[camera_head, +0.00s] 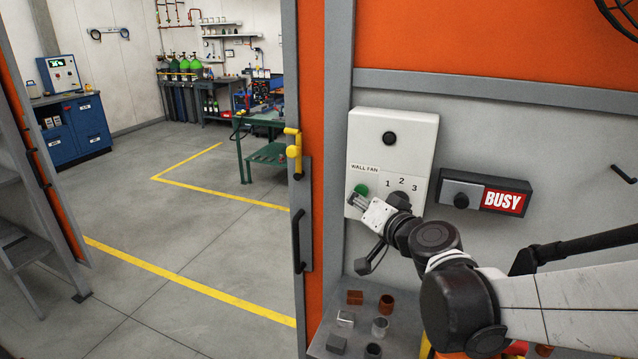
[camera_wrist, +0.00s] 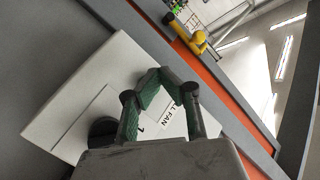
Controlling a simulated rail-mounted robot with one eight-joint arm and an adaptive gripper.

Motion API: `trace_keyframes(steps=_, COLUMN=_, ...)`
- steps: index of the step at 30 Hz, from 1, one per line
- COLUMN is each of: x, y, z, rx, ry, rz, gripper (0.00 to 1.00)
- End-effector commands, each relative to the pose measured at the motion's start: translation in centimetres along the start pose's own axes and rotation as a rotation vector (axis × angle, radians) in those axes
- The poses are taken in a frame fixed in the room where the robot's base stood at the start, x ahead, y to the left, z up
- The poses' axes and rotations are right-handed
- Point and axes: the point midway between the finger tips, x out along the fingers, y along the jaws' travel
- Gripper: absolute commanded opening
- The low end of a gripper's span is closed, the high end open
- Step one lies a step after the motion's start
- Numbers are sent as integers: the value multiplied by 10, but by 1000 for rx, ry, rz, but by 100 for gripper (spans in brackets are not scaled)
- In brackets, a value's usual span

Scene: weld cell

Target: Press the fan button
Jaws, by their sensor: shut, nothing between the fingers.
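The white wall fan box (camera_head: 420,135) is on the grey panel, labelled WALL FAN. Its round green button (camera_head: 361,189) is at the lower left, beside a dark knob (camera_head: 400,199) marked 1, 2, 3. My gripper (camera_head: 356,201) is at the box's lower left, its fingertips right by the green button; I cannot tell whether they touch it. In the wrist view my gripper (camera_wrist: 156,76) is shut and empty, over the face of the box (camera_wrist: 65,125) near the FAN lettering. The button is not visible there; the fingers cover that area. The knob shows (camera_wrist: 102,130) partly.
A BUSY sign (camera_head: 503,201) with a grey slider is right of the box. A shelf (camera_head: 325,335) below holds several small metal pieces. A yellow door handle (camera_head: 294,150) is on the door frame to the left. The floor beyond the doorway is open.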

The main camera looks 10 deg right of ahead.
Motion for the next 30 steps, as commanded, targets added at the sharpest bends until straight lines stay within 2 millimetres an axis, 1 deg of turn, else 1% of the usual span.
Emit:
trace_keyframes(steps=9, x=6, y=4, z=-4, rx=1, ry=0, rz=0, gripper=0)
trace_keyframes(steps=30, x=8, y=6, z=-6, rx=0, ry=0, rz=0, gripper=0)
